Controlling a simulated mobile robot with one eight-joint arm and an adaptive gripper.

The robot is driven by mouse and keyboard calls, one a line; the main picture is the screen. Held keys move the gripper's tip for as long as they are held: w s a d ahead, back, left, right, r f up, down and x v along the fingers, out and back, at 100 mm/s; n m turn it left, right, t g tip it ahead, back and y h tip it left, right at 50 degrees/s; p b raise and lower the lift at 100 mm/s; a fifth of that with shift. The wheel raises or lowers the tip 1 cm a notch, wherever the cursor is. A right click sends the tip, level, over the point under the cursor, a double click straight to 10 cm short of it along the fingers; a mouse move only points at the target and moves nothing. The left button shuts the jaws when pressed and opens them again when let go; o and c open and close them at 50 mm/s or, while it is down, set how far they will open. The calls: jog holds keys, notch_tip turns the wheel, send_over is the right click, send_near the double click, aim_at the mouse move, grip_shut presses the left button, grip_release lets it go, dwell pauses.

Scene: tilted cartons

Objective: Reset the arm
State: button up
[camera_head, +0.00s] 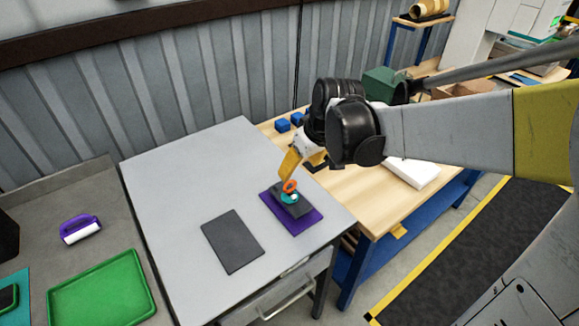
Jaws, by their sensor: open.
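My arm (440,128) reaches in from the right, over the wooden bench and the grey table. My gripper (289,178) is at its end, pointing down, partly hidden behind my arm's joints. It is open. Its yellow part is just above a small orange ring-like piece (289,187); I cannot tell whether they touch. Below the orange piece, a small teal piece (288,198) lies on a dark block (298,208). The block rests on a purple mat (290,226) near the right side of the grey table (180,175).
A dark flat plate (232,241) lies left of the purple mat. A green tray (100,290) and a purple-handled roller (80,229) are at the left. Blue blocks (283,125) and a white slab (412,172) lie on the wooden bench (375,210). The grey table's left half is clear.

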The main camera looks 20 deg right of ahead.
jog(key=shift+s+r, duration=0.2)
jog(key=shift+r, duration=0.25)
jog(key=s+a+r+m+t+h+b, duration=0.1)
jog(key=s+m+t+b, duration=0.1)
jog(key=s, duration=1.3)
jog(key=shift+s+a+m+t, duration=0.15)
jog(key=shift+s+m+t, duration=0.15)
jog(key=shift+m+t, duration=0.35)
jog(key=shift+c, duration=0.2)
